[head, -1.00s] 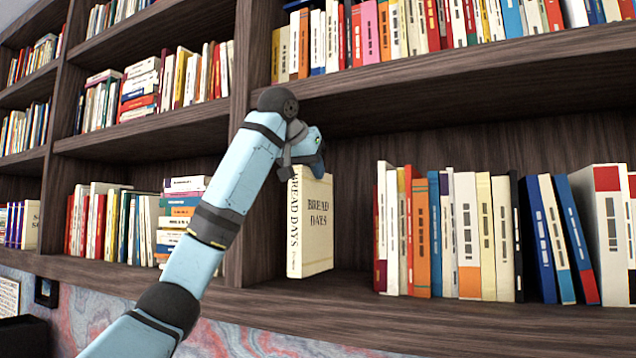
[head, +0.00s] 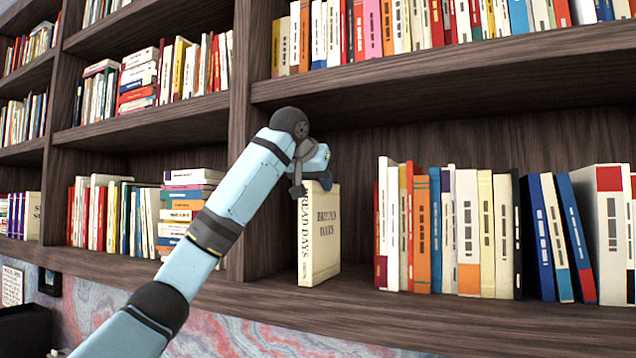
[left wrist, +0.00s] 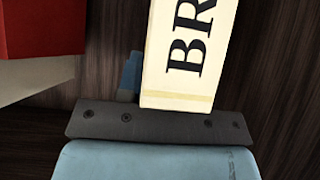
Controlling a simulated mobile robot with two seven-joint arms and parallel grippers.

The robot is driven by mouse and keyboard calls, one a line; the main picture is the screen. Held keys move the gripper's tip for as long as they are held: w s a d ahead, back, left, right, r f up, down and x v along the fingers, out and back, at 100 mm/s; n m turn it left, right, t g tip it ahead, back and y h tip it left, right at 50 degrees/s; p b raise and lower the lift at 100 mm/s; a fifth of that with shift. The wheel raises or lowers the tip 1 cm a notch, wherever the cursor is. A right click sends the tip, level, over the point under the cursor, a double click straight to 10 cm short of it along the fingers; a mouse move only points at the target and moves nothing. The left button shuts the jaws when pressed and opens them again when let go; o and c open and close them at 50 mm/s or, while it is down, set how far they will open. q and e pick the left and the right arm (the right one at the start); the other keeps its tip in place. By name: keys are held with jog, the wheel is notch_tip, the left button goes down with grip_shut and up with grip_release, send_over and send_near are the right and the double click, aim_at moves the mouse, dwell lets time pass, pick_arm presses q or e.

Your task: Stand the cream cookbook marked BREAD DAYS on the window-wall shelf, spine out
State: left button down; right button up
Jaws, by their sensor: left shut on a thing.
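The cream cookbook marked BREAD DAYS (head: 325,240) is upright in the gap at the left end of the shelf bay, its lettered spine and front cover both facing out into the room. Its foot appears to be at the shelf board, though I cannot tell if it bears on it. My left gripper (head: 312,183) is shut on the top of the book; the fingers partly hide its upper edge. In the left wrist view the cookbook's spine (left wrist: 187,55) with the letters BR stands at the gripper (left wrist: 150,122). My right gripper is not in view.
The shelf board (head: 400,312) runs along under the book. A row of books (head: 440,235) stands to its right, with a narrow gap between. The upright divider (head: 243,150) is to its left. The shelf above (head: 450,75) is close over my gripper.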

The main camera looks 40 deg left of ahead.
pick_arm(q)
jog(key=c, duration=0.8)
grip_release()
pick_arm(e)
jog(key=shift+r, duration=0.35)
pick_arm(q)
jog(key=shift+r, duration=0.2)
jog(key=shift+s+d+r, duration=0.1)
jog(key=shift+s, duration=0.2)
jog(key=b+v, duration=0.3)
jog(key=v, duration=0.8)
jog(key=shift+s+r, duration=0.1)
jog(key=shift+s, duration=0.1)
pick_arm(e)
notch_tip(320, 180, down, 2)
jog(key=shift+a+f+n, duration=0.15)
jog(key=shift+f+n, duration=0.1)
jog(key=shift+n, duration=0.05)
